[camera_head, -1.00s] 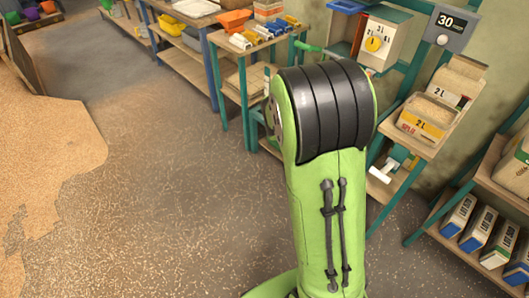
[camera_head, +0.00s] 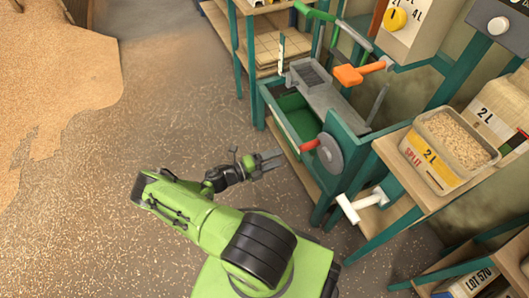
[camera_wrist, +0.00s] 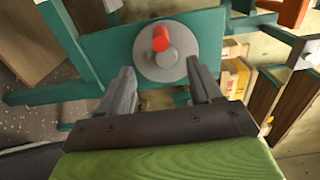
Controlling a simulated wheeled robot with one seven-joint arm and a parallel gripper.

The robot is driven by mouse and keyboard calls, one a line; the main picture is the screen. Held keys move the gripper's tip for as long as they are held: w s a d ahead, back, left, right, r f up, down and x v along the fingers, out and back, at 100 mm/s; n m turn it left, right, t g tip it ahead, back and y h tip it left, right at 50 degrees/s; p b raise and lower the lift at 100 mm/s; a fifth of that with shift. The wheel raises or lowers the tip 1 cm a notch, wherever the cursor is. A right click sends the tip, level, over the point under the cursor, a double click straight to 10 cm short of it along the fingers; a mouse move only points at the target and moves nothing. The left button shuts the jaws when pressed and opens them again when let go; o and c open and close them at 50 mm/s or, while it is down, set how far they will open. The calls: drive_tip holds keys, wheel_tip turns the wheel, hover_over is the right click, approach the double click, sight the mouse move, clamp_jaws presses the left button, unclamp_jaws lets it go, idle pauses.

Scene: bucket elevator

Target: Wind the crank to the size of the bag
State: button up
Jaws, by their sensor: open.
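The crank is a grey disc (camera_head: 331,154) with a red handle (camera_head: 311,145) on the end of a teal machine (camera_head: 352,150). In the wrist view the red handle (camera_wrist: 161,39) and disc (camera_wrist: 160,62) show ahead, between and beyond the fingers. My gripper (camera_head: 270,158) is open and empty, left of the handle and apart from it; it also shows in the wrist view (camera_wrist: 160,85). A yellow dial (camera_head: 396,19) sits among size marks on a beige panel.
An orange handle (camera_head: 358,74) sticks out above the machine. A grey box with a round button (camera_head: 497,26) is at the upper right. The floor (camera_head: 180,120) is clear left of the machine; a grain heap (camera_head: 55,90) lies farther left.

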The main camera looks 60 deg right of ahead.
sight(307, 146)
drive_tip(key=x, duration=1.3)
clamp_jaws()
idle(0.9)
